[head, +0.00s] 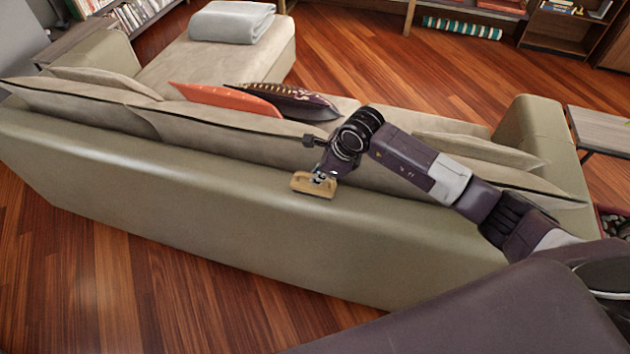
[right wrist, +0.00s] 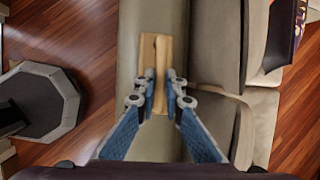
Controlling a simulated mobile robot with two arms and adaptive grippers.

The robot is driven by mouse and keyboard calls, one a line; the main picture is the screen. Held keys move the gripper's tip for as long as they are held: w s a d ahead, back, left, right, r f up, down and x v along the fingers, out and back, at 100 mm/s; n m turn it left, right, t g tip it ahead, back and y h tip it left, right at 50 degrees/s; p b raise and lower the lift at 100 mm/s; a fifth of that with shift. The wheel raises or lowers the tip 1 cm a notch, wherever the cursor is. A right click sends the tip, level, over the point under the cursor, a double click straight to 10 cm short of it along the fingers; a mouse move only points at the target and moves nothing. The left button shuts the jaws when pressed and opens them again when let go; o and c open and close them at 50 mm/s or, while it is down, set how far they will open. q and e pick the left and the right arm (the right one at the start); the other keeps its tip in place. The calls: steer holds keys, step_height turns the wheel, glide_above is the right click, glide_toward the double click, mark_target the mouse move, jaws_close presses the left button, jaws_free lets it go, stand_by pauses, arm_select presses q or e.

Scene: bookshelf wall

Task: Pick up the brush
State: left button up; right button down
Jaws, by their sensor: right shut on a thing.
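The brush (head: 312,187) is a light wooden block with a raised wooden handle, on top of the sofa's backrest (head: 230,190). My right gripper (head: 322,178) reaches down to it, and its fingers are closed on the brush. In the right wrist view the brush (right wrist: 161,52) runs lengthwise along the backrest, and the two blue-padded fingers of my right gripper (right wrist: 163,88) are on either side of its handle. I cannot tell whether the brush touches the backrest. My left gripper is in neither view.
Sofa cushions (head: 270,140) lie just beyond the backrest, with an orange pillow (head: 226,98) and a dark patterned pillow (head: 291,102). A folded grey blanket (head: 232,22) lies on the chaise. A side table (head: 600,131) stands at the right. Wooden floor in front of the sofa is clear.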

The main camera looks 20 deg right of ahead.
steer(key=shift+r, duration=0.1)
step_height(320, 180, up, 20)
steer(key=b, duration=0.5)
